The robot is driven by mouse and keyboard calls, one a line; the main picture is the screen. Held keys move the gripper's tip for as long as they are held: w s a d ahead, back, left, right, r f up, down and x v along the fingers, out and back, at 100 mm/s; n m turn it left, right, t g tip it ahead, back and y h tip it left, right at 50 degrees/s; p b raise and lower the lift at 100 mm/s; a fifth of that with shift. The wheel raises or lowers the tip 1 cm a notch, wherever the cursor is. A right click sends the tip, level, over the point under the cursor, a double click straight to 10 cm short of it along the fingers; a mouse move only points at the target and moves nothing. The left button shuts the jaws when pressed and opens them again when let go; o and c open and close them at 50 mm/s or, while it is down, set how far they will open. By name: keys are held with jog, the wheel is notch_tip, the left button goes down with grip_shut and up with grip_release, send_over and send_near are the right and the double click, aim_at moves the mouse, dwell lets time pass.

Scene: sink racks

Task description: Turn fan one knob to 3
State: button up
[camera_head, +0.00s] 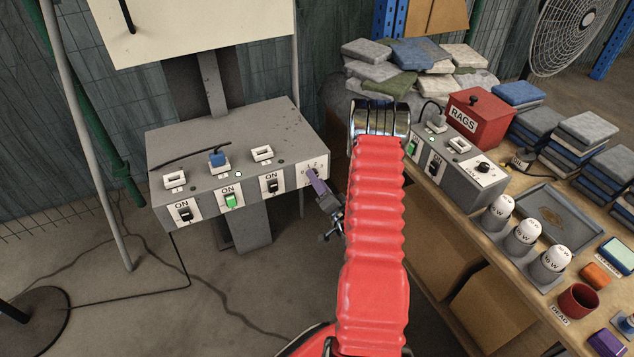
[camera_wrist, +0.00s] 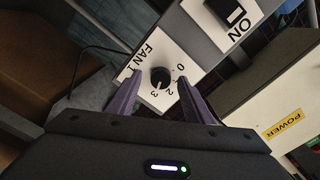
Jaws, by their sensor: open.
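The fan one knob (camera_wrist: 159,78) is a small round black knob on a white plate marked "FAN 1", with 0, 2 and 3 legible around it. I cannot tell for sure which number its pointer faces. My gripper (camera_wrist: 160,80) is open, with one purple finger on each side of the knob; I cannot tell whether either finger touches it. In the head view my gripper (camera_head: 313,176) reaches the white dial plate (camera_head: 311,168) at the right end of the large grey control box (camera_head: 240,150). The knob itself is hidden there by the finger.
The control box's front carries several ON switches, including a green one (camera_head: 232,200). A second grey box (camera_head: 455,170) with a dial stands on the bench at the right. A red RAGS box (camera_head: 478,118) and white bulbs (camera_head: 524,231) are also there. A stand fan (camera_head: 572,35) is behind.

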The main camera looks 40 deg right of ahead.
jog(key=v, duration=1.3)
jog(key=shift+s, duration=0.15)
jog(key=shift+a, duration=0.1)
